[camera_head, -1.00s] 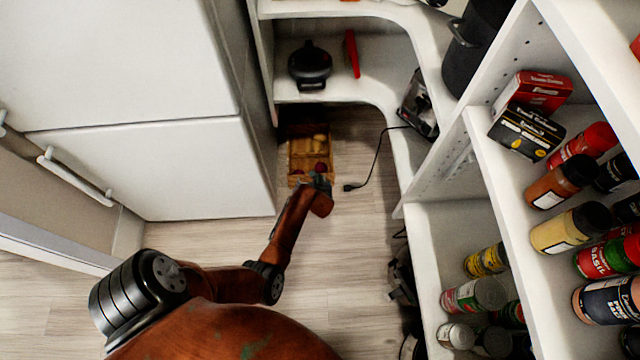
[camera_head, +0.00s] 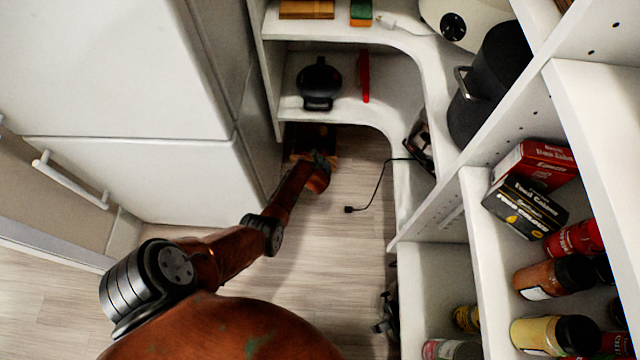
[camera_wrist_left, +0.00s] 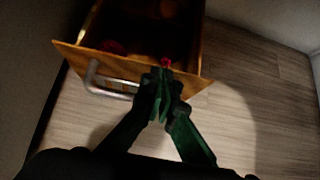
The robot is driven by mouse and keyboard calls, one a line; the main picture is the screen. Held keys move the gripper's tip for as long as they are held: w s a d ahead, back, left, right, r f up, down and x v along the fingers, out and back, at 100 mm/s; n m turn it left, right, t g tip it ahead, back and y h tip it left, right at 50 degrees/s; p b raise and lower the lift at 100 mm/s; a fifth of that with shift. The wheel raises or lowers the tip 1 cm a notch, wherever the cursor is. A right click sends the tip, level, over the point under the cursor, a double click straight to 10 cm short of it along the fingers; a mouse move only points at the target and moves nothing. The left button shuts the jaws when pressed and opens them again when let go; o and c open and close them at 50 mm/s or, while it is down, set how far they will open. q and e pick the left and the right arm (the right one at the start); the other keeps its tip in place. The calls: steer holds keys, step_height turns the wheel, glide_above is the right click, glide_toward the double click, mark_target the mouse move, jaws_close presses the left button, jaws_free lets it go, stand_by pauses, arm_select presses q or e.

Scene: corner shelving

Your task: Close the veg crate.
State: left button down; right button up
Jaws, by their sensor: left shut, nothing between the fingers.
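The veg crate is a wooden drawer-like box (camera_head: 299,155) on the floor below the corner shelf, beside the white fridge in the head view. In the left wrist view its wooden front panel (camera_wrist_left: 190,85) has a metal bar handle (camera_wrist_left: 92,80), and the crate stands open with dark red and brownish vegetables inside. My left gripper (camera_wrist_left: 162,92) is shut and empty, with its green fingertips at the front panel, right of the handle. I cannot tell whether they touch it. In the head view the left gripper (camera_head: 319,160) partly hides the crate. My right gripper is not in view.
The white fridge (camera_head: 150,180) stands left of the crate. Corner shelving (camera_head: 400,110) rises behind and to the right, with a black appliance (camera_head: 319,84) above the crate. A black cable (camera_head: 372,190) lies on the floor to the right. Floor in front is clear.

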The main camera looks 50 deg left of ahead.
arm_select(q)
steer(key=shift+a+r, duration=0.15)
steer(key=shift+a, duration=0.35)
steer(key=shift+r, duration=0.1)
steer(key=d+v, duration=0.1)
steer(key=v, duration=1.1)
steer(key=shift+f, duration=0.3)
